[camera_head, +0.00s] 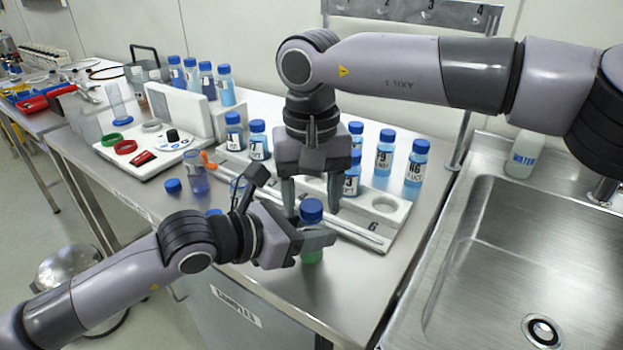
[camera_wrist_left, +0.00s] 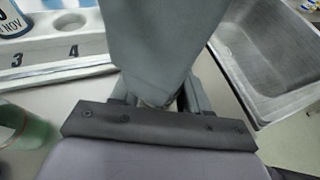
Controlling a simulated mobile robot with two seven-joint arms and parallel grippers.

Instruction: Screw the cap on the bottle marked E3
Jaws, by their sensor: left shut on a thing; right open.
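My left gripper (camera_head: 312,238) is shut on a bottle with green contents (camera_head: 312,257), held upright near the table's front edge. A blue cap (camera_head: 311,208) shows above the left fingers, at the bottle's top; whether it is threaded on cannot be seen. My right gripper (camera_head: 311,208) points down from above, open, its fingers apart on either side of the cap. The bottle's label is hidden, so E3 cannot be read. In the left wrist view, a broad grey finger fills the middle and blurred green glass (camera_wrist_left: 22,128) shows at the left edge.
A white numbered rack (camera_head: 385,205) with blue-capped bottles stands just behind. An open bottle (camera_head: 196,174) and loose blue caps (camera_head: 172,185) (camera_head: 214,212) are on the table at left. A sink (camera_head: 500,270) lies to the right. A white tray (camera_head: 150,150) stands further left.

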